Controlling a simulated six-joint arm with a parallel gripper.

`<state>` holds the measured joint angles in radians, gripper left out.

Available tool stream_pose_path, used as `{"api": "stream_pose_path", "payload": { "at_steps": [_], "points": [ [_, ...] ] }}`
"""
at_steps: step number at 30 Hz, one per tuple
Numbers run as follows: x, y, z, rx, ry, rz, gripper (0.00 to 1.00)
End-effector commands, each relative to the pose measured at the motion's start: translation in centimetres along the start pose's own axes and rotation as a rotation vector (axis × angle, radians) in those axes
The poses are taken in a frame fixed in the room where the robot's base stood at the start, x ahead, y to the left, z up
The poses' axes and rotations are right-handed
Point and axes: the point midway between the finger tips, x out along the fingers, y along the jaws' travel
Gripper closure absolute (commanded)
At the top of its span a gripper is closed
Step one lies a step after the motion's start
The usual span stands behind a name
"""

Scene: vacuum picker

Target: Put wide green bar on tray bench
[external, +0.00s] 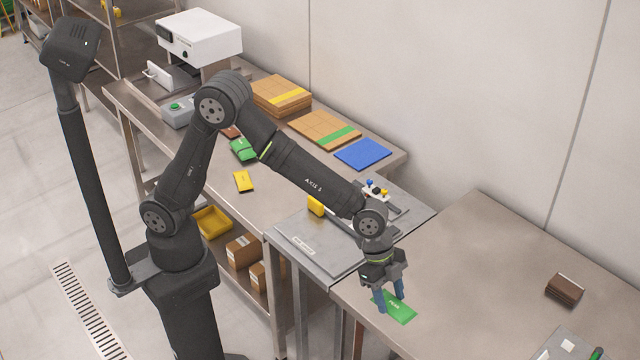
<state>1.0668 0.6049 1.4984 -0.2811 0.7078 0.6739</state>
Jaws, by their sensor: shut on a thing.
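A flat green bar (401,309) with a small white label is at the near left part of the steel bench on the right (470,255). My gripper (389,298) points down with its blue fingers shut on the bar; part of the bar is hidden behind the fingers. The bar is at or just above the bench top, and I cannot tell whether it touches. Another green item (243,150) lies on the left bench (215,178). I cannot tell from its label which is the wide one.
A dark brown block (564,290) and a grey tray (556,346) are at the right. A grey plate (305,243) with a yellow block (316,206) adjoins the bench. Cardboard stacks (281,97) and a blue sheet (362,154) stand behind. The right bench's middle is clear.

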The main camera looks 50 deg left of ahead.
Motion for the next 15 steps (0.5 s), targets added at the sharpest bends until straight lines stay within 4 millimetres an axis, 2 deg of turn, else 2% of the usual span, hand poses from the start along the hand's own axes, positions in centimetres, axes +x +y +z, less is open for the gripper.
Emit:
{"api": "stream_pose_path", "payload": {
  "at_steps": [5,8,15],
  "points": [
    [-0.4,-2.1,1.1,-0.006,0.000,-0.003,0.78],
    [-0.9,-4.9,2.8,-0.011,0.000,-0.004,0.78],
    [-2.9,-13.0,8.9,-0.014,0.000,-0.005,0.78]
  ]
}}
